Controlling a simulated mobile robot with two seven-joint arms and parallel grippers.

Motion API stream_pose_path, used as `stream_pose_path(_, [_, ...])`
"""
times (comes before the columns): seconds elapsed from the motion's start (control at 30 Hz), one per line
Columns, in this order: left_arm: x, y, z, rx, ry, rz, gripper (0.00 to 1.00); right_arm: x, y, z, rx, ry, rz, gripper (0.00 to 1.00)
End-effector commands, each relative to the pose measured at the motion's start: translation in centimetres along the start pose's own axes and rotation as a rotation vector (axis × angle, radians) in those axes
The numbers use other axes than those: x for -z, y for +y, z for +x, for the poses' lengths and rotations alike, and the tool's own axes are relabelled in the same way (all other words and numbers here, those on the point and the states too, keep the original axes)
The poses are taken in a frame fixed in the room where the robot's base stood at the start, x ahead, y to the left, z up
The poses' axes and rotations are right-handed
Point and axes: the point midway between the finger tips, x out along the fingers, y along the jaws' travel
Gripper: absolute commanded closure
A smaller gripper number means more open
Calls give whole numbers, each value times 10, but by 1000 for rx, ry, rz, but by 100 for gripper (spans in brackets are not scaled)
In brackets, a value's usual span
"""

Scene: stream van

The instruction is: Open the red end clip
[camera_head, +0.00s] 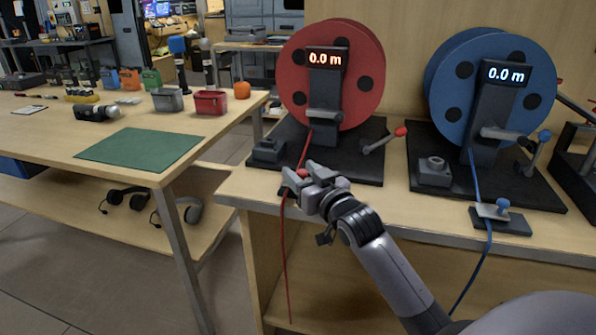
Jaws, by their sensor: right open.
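The red end clip (302,174) is at the bench's front edge below the red reel (331,77). Only its red knob shows clearly; the rest is mostly hidden behind my right gripper. The red cable (284,240) runs from the reel past the clip and hangs down over the bench edge. My right gripper (298,177) is open, with its fingers at the red knob; I cannot tell whether they touch it. My left gripper is not in view.
The blue reel (490,85) stands to the right, with its blue end clip (500,213) at the front edge. A crank with a red knob (385,141) sticks out beside the red reel. Both displays read 0.0 m. A table with a green mat (140,147) is at left.

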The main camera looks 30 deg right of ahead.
Motion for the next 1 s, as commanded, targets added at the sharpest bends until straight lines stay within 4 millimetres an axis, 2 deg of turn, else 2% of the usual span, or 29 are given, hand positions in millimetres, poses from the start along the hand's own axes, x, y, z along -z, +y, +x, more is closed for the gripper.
stream_pose_path(0.2, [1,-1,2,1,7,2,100,0,0,16,0,0,0,50])
stream_pose_path(0.53, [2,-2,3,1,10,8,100,0,0,18,0,0,-1,50])
stream_pose_path(0.6, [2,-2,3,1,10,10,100,0,0,18,0,0,-1,73])
stream_pose_path(0.7, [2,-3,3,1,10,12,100,0,0,18,0,0,-1,100])
stream_pose_path(0.87, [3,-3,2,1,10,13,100,0,1,17,0,-1,-1,100])
stream_pose_path(1.0, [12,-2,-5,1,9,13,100,2,11,8,-1,-4,-3,100])
